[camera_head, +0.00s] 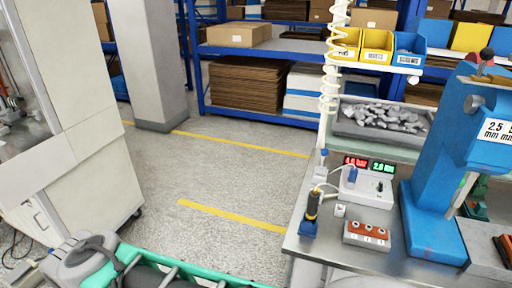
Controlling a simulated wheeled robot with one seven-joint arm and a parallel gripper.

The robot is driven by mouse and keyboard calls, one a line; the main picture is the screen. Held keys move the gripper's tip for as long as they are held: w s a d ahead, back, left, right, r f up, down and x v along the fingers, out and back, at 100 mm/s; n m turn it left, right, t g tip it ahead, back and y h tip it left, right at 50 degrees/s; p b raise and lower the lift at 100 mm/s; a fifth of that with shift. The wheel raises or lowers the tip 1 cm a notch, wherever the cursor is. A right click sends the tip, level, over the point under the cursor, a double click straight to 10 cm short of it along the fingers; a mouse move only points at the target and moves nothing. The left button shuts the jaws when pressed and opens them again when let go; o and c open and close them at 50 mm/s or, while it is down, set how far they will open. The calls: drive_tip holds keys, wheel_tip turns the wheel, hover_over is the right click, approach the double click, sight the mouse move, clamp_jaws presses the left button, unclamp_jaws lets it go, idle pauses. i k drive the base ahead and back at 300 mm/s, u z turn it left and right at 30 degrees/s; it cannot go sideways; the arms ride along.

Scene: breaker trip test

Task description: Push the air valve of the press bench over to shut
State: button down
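The press bench (335,257) is a grey-topped table at the right, with a large blue press (428,225) on it. A white control box (365,186) has a red display reading about 4.0 bar and a green one beside it. A coiled white air hose (329,88) hangs down to a small blue fitting (323,154) near the bench's back left edge. A small blue part (352,174) sits on the box. I cannot tell for sure which part is the air valve, or how its handle lies. My gripper is not in view.
A dark tool with a yellow band (312,204) stands in a blue holder. A block with several orange-topped parts (366,235) lies in front of the control box. A grey tray of metal pieces (380,128) is behind. The floor (220,180) left of the bench is clear.

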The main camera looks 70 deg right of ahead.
sight(324, 152)
drive_tip(key=u, duration=0.2)
drive_tip(key=k, duration=0.35)
drive_tip(key=z, duration=0.95)
drive_tip(key=i, duration=0.5)
